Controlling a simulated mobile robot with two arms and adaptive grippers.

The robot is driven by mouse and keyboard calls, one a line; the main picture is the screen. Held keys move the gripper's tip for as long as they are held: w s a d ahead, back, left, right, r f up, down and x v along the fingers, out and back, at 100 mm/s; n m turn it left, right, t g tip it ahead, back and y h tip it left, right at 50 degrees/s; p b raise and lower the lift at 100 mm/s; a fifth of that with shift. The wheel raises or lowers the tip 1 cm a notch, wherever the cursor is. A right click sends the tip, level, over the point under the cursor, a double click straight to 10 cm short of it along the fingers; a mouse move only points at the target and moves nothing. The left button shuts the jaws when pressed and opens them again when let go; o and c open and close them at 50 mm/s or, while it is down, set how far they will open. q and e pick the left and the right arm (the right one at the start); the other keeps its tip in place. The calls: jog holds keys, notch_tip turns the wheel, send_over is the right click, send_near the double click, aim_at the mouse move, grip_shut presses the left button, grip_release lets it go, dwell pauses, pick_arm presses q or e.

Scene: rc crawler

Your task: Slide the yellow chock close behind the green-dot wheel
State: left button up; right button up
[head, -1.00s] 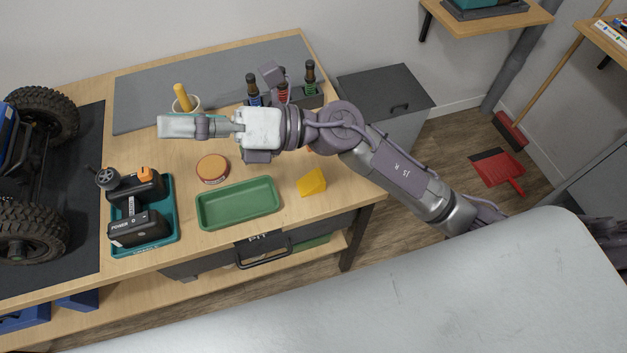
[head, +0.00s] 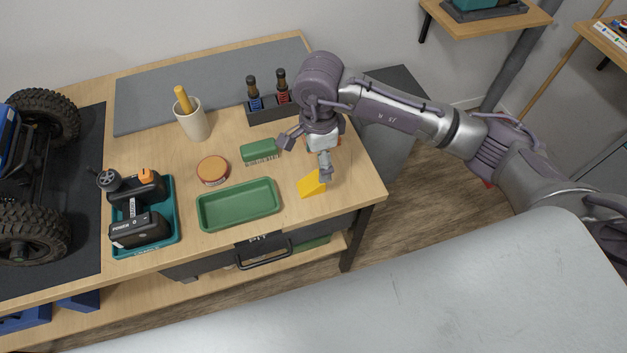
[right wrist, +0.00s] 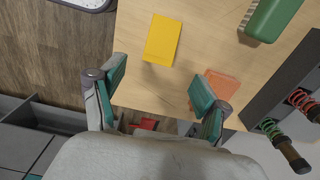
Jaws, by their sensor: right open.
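The yellow chock (head: 310,186) lies on the wooden bench near its front right corner; the right wrist view shows it too (right wrist: 163,40). My right gripper (head: 325,172) points down over the chock, partly covering it in the head view. In the right wrist view its fingers (right wrist: 158,88) are wide apart with nothing between them, and the chock lies just beyond them. The crawler's near wheel (head: 28,230) stands on a dark mat at the left; a faint greenish spot shows at its hub. The far wheel (head: 48,115) shows no clear dot. My left gripper is out of view.
A green tray (head: 205,215), an orange-lidded tin (head: 213,170), a green brush (head: 258,150) and a teal tray with black devices (head: 172,240) lie between chock and crawler. An orange block (right wrist: 222,85) lies near one finger. A cup (head: 194,124) and shock absorbers stand behind.

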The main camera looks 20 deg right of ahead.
aim_at(317, 177)
notch_tip(317, 177, down, 3)
jog(key=shift+r, duration=0.2)
jog(key=shift+a+f+p, duration=0.1)
jog(key=shift+f+p, duration=0.2)
notch_tip(317, 177, down, 4)
jog(key=shift+s+f+p, duration=0.1)
jog(key=shift+f+p, duration=0.15)
jog(key=shift+p, duration=0.25)
jog(key=shift+c, duration=0.2)
jog(key=c, duration=1.3)
jog(key=shift+o, duration=0.2)
jog(key=shift+r, duration=0.1)
